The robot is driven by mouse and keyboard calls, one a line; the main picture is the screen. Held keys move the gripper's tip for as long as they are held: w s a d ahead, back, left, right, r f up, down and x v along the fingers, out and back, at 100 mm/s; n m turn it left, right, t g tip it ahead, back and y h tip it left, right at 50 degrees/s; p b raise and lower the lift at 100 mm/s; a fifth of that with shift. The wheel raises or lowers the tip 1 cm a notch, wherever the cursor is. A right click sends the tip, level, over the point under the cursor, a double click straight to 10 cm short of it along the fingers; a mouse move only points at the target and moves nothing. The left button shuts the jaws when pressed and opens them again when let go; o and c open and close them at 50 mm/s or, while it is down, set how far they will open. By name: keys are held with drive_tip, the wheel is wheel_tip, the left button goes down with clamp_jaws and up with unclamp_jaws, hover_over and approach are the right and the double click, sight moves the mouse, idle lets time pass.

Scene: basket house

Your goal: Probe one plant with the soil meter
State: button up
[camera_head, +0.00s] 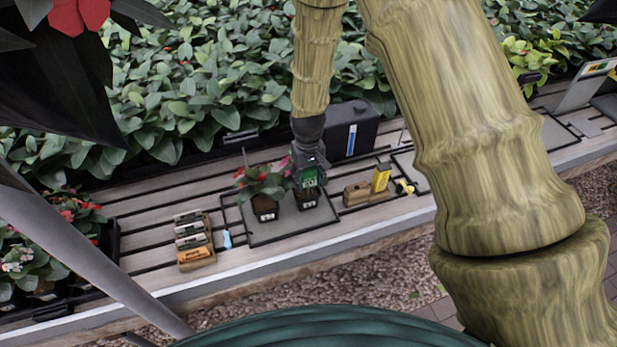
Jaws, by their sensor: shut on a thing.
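My gripper (307,160) is shut on the soil meter (310,177), a small green device with a lit display. It holds the meter over the right-hand small potted plant (304,198). The meter hides much of that plant, and I cannot tell whether its probe is in the soil. A second potted plant (265,186) with green leaves and red flowers stands just left of it. Both dark pots have white labels and stand on a grey mat (283,228) on the slatted bench (150,222).
A wooden block (356,194) and a yellow item (381,178) lie right of the mat. A wooden holder (195,247) and a light blue item (227,239) lie left. A black box (343,133) stands behind. Potted flowers fill a black tray (108,245) at far left. Dense foliage (190,90) borders the bench.

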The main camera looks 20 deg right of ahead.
drive_tip(key=shift+f, duration=0.15)
drive_tip(key=shift+f+b, duration=0.6)
drive_tip(key=shift+f, duration=0.6)
drive_tip(key=shift+r, duration=0.1)
idle(1.3)
drive_tip(key=shift+r+p, duration=2.8)
drive_tip(key=shift+r, duration=1.4)
